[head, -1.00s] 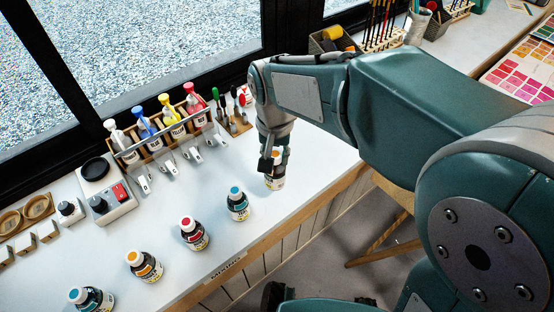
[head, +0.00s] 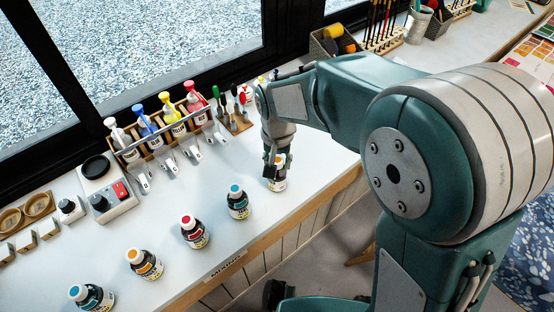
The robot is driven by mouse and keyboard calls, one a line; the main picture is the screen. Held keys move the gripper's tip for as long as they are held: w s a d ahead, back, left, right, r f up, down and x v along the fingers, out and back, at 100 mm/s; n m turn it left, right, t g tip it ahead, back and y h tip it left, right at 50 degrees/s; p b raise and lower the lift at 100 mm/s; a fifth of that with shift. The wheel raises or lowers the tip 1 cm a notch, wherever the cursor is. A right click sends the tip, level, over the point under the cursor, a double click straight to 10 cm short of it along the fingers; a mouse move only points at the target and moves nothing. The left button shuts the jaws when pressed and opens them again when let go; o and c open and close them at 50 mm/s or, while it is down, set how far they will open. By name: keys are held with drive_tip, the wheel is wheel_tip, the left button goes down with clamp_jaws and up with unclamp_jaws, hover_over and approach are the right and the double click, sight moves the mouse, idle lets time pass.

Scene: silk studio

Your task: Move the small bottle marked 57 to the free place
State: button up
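Several small dark bottles with white labels stand in a slanting row on the white bench: one with a blue cap (head: 92,298), one with an orange cap (head: 144,264), one with a red cap (head: 194,231) and one with a teal cap (head: 238,203). At the right end of the row is another small bottle (head: 277,185), near the bench's front edge. The bottle numbers are too small to read.
Behind the row, a wooden rack (head: 165,140) holds several coloured squeeze bottles, with metal clips in front. A scale (head: 107,192) and small white blocks stand at the left. The white bench (head: 90,250) is clear between the row and these things.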

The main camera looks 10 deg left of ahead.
drive_tip(key=shift+r, duration=0.1)
idle(0.3)
wheel_tip(320, 180, up, 12)
idle(0.4)
drive_tip(key=s+d+r+t, duration=0.1)
drive_tip(key=s+d+r, duration=0.15)
drive_tip(key=d, duration=0.55)
drive_tip(key=s+d+r+t, duration=0.2)
drive_tip(key=s+d, duration=0.1)
drive_tip(key=d, duration=0.4)
drive_tip(key=s+d+f+t, duration=0.1)
drive_tip(key=s+d+t, duration=0.1)
drive_tip(key=s+d, duration=0.6)
drive_tip(key=shift+s+d+f+m+t, duration=0.3)
drive_tip(key=shift+s+d+m, duration=0.1)
drive_tip(key=shift+d, duration=0.05)
